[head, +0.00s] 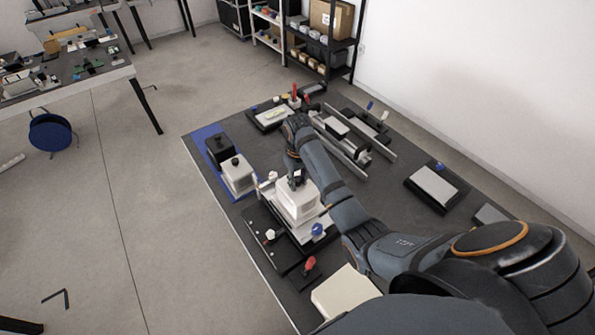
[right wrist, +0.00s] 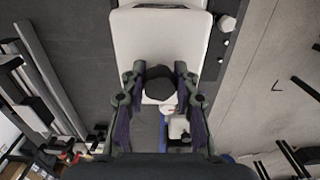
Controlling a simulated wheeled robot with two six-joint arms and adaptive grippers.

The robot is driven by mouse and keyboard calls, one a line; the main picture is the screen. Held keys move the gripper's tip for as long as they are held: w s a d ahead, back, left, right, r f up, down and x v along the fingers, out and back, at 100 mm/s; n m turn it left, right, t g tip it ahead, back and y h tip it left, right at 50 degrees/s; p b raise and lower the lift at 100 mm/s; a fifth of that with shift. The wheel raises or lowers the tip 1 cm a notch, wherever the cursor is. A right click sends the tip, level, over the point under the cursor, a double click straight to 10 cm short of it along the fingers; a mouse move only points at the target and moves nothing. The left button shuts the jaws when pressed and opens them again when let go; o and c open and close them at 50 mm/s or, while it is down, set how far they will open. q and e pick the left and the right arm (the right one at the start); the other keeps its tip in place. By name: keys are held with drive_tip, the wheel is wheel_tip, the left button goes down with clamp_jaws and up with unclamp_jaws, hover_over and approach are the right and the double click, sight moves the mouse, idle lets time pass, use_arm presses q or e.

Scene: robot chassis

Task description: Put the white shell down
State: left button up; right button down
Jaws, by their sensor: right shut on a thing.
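The white shell (head: 299,203) is a pale box with a black knob on top. My right gripper (head: 297,178) is over it, pointing down, with its fingers closed around the knob. In the right wrist view the shell (right wrist: 160,40) fills the upper middle, and the knob (right wrist: 160,84) sits between the fingertips of the right gripper (right wrist: 160,88). The shell looks level and is over a dark fixture with a light plate (head: 318,233). I cannot tell whether it touches the plate. My left gripper is not in view.
A second white shell (head: 238,176) and a black shell (head: 219,150) stand on a blue mat (head: 205,132) at the table's left edge. Red (head: 309,264) and blue (head: 317,229) knobs are beside the fixture. A pale block (head: 343,291) is nearer. Rails (head: 345,150) lie beyond my arm.

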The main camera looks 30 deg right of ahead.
drive_tip(key=shift+w, duration=0.35)
drive_tip(key=shift+s+a, duration=0.1)
drive_tip(key=shift+a, duration=0.05)
drive_tip(key=shift+s+a, duration=0.15)
drive_tip(key=shift+s, duration=0.15)
drive_tip(key=c, duration=1.3)
unclamp_jaws()
drive_tip(key=shift+c, duration=0.2)
drive_tip(key=o, duration=0.3)
drive_tip(key=shift+f, duration=0.15)
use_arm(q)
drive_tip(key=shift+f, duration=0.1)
use_arm(e)
drive_tip(key=shift+w, duration=0.1)
